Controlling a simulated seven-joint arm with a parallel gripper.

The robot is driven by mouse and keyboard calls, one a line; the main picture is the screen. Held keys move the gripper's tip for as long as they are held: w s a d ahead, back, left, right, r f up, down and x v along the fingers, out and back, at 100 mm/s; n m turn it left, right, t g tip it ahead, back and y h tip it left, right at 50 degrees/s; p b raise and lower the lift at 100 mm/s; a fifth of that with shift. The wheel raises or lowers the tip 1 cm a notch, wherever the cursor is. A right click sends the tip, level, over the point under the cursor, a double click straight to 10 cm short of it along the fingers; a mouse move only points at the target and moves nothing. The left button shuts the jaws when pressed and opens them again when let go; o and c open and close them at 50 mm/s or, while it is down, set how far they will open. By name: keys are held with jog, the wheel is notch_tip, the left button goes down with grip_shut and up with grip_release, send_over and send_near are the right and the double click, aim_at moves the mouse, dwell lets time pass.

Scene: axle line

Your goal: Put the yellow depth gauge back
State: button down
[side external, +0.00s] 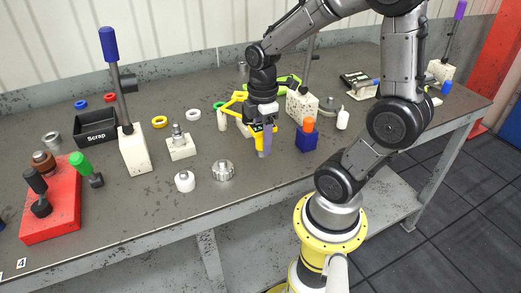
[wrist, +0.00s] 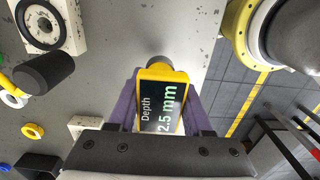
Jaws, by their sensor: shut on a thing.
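The yellow depth gauge (wrist: 160,108) is between the purple fingers of my gripper (wrist: 163,88). Its dark screen faces the wrist camera and reads "Depth 2.5 mm". A grey round end shows beyond its far edge. In the side view, my gripper (side external: 264,138) points down near the middle of the bench, with the gauge's yellow body (side external: 255,128) partly hidden by a finger. Its lower end is close to the bench top; I cannot tell whether it touches.
A blue block with an orange top (side external: 308,126) stands just right of my gripper. The black Scrap bin (side external: 96,127) and red stand (side external: 52,207) are farther left. The bench's (side external: 150,215) front strip is clear.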

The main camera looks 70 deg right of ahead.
jog(key=shift+w+d+f, duration=0.1)
jog(key=shift+w+f, duration=0.1)
jog(key=shift+f, duration=0.8)
jog(key=shift+w+d+f, duration=0.1)
jog(key=shift+w+f, duration=0.05)
jog(key=shift+f, duration=0.8)
jog(key=shift+f, duration=0.2)
jog(key=shift+c, duration=1.6)
grip_release()
jog(key=shift+r, duration=0.1)
